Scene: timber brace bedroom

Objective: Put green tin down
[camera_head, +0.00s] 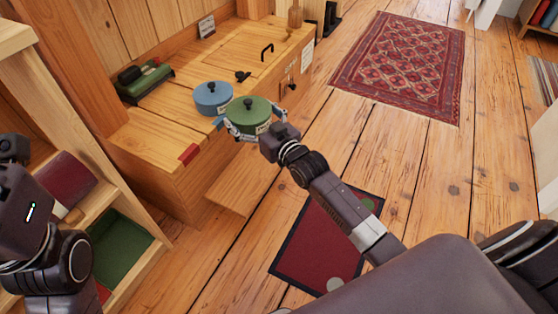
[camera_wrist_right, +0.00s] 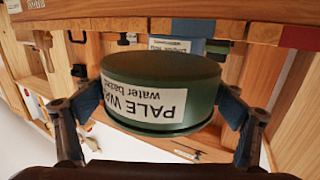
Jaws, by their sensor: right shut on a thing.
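The green tin (camera_head: 248,110) has a dark knob on its lid and a pale label. My right gripper (camera_head: 243,128) is shut on its sides. In the right wrist view the tin (camera_wrist_right: 160,88) sits between the two blue-padded fingers, its label upside down in the picture. In the head view it overlaps the front edge of the wooden bench (camera_head: 160,140), close to the blue tin (camera_head: 212,99). I cannot tell whether it touches the bench. My left arm shows at the lower left, but its fingers are out of the picture.
A green tool-like object (camera_head: 144,82) lies at the bench's back left. A red tag (camera_head: 188,154) and a blue tag (camera_head: 218,123) mark the front edge. A black handle (camera_head: 267,52) stands farther right. A dark red mat (camera_head: 320,245) lies on the floor.

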